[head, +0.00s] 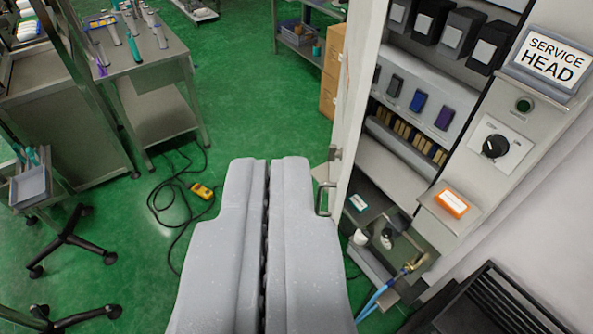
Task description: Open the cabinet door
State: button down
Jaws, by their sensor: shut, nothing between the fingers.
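The cabinet (475,110) stands at the right with its inside in view. Its pale door (353,110) shows nearly edge-on at the cabinet's left side, swung out from the opening. A metal handle (323,198) sits low on the door's left face. My gripper (267,163) points away from me in the lower middle, its two grey fingers closed together with nothing between them. The fingertips are just left of the handle in the picture. The right finger overlaps the handle's lower left area, and I cannot tell if they touch.
A control panel with a black knob (496,146) and an orange-labelled block (452,203) are at the right. Blue hoses (378,297) hang below. A yellow device (202,190) with black cable lies on the green floor. A metal table (155,60) and wheeled stand (70,240) are left.

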aim_at(366, 19)
jog(key=u, duration=0.05)
jog(key=i, duration=0.85)
jog(key=z, duration=0.75)
